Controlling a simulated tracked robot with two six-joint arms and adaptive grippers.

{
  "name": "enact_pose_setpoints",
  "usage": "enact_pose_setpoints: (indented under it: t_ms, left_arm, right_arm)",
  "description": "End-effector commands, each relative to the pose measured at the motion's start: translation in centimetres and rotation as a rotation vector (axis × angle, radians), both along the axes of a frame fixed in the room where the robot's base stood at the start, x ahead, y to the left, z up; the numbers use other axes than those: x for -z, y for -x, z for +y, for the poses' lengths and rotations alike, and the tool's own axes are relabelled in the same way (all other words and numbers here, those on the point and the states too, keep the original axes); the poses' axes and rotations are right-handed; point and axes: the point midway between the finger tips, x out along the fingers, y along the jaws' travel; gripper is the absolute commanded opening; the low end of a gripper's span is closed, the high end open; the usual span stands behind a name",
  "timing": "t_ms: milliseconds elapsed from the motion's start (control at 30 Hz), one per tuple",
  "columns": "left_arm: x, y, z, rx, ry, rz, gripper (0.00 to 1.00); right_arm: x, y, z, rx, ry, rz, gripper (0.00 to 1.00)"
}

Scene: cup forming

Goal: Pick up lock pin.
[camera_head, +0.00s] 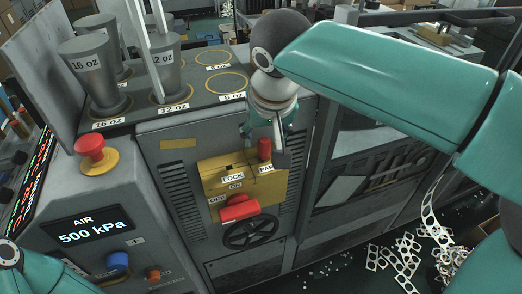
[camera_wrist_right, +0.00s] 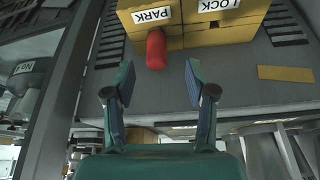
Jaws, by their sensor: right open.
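The lock pin, a red cylinder (camera_head: 264,148), stands in the yellow block (camera_head: 213,180) at the PARK label. In the right wrist view the red pin (camera_wrist_right: 156,50) sticks out from the block's edge beside the PARK label. My right gripper (camera_head: 264,134) is close to the pin in the head view and partly covers its surroundings. In the right wrist view my right gripper (camera_wrist_right: 158,82) is open and empty, with the pin beyond and roughly between its fingertips. I cannot see contact. My left gripper is not in view; only teal parts of my left arm show at lower left.
A red handle (camera_head: 240,209) by the ON and OFF labels and a black handwheel (camera_head: 250,232) sit below the block. A red button (camera_head: 90,150) and an air display (camera_head: 92,232) stand left. Metal cups (camera_head: 165,75) stand on the machine top. Perforated scrap strips (camera_head: 400,262) lie at lower right.

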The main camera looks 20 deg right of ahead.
Motion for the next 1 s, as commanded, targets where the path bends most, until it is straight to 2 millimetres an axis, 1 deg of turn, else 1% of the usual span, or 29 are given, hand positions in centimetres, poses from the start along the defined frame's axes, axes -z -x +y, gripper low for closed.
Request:
enact_pose_setpoints:
  t_ms: [200,333,433,633,867,900,967,1000]
  left_arm:
    - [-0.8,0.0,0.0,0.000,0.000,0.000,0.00]
    - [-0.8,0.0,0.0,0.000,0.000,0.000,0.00]
    - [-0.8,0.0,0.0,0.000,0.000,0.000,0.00]
    - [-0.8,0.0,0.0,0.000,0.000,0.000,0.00]
    - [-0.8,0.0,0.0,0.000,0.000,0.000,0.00]
    - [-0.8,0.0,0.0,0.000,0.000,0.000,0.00]
    - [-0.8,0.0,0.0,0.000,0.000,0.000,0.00]
    - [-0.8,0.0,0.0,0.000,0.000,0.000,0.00]
  right_arm:
    - [2.4,-1.3,-0.7,0.002,0.003,0.005,0.56]
    - [3.9,-1.9,-0.7,0.001,0.002,0.003,0.56]
    - [4.4,-2.1,-0.7,0.000,0.001,0.002,0.56]
    - [4.4,-2.1,-0.7,0.000,0.001,0.001,0.56]
    - [4.4,-2.1,-0.7,0.000,0.001,0.001,0.17]
    - [4.4,-2.1,-0.7,0.000,0.001,0.001,0.11]
    - [4.4,-2.1,-0.7,0.000,0.001,0.001,0.01]
    - [4.4,-2.1,-0.7,0.000,0.001,0.001,0.00]
